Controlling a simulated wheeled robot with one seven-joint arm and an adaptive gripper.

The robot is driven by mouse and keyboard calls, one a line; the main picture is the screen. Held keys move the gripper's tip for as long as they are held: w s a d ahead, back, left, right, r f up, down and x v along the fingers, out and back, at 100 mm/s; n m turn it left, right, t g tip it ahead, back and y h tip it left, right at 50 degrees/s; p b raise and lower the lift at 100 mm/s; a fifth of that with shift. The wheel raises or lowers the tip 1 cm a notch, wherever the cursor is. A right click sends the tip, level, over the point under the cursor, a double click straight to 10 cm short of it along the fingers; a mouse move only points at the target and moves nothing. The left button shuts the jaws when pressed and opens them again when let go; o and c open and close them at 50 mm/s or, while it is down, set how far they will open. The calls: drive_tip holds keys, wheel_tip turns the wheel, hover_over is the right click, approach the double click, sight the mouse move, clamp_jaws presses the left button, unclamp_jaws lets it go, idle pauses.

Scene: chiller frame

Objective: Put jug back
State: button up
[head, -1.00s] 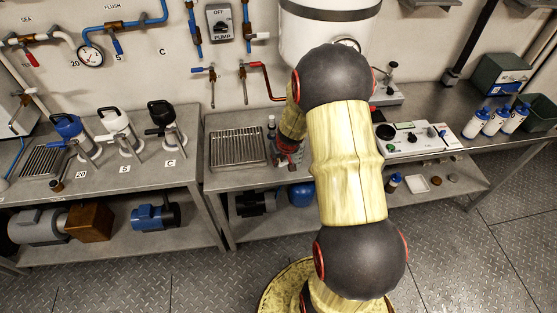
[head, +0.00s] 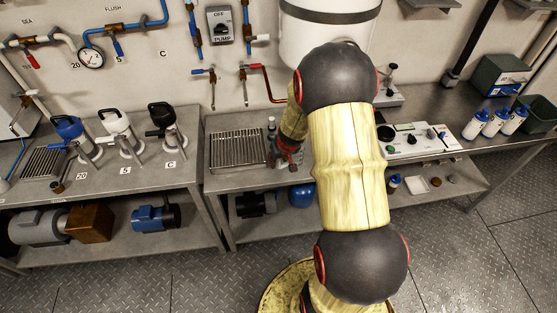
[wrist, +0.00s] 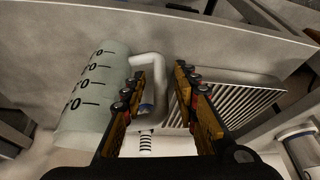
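The jug (wrist: 93,95), a pale translucent vessel with black graduation marks, fills the left of the wrist view. Its white loop handle (wrist: 150,66) shows between the fingers of my gripper (wrist: 160,72). The fingers are apart, one on each side of the handle, with a visible gap on the right side. In the head view my gripper (head: 287,152) is low over the middle bench, right of the drain grate, partly hidden by my arm. The jug is mostly or wholly hidden behind my arm there.
The drain grate (head: 238,149) lies left of my gripper; it also shows in the wrist view (wrist: 232,105). A white tank (head: 328,38) hangs behind my arm. Several capped bottles (head: 494,122) stand on the right. Three handled vessels (head: 118,130) stand on the left bench.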

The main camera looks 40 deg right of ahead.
drive_tip(key=p+v, duration=0.3)
drive_tip(key=v, duration=0.7)
drive_tip(key=s+a+r+n+t+y, duration=0.1)
drive_tip(key=s+a+r+n, duration=0.1)
drive_tip(key=a+r, duration=1.45)
drive_tip(key=s+a+r+n, duration=0.1)
drive_tip(key=s+a+r, duration=0.4)
drive_tip(key=s, duration=0.2)
drive_tip(key=s+a+r+n, duration=0.1)
drive_tip(key=s+a+r, duration=0.4)
drive_tip(key=s, duration=0.3)
drive_tip(key=shift+s+r, duration=0.15)
drive_tip(key=shift+s, duration=0.2)
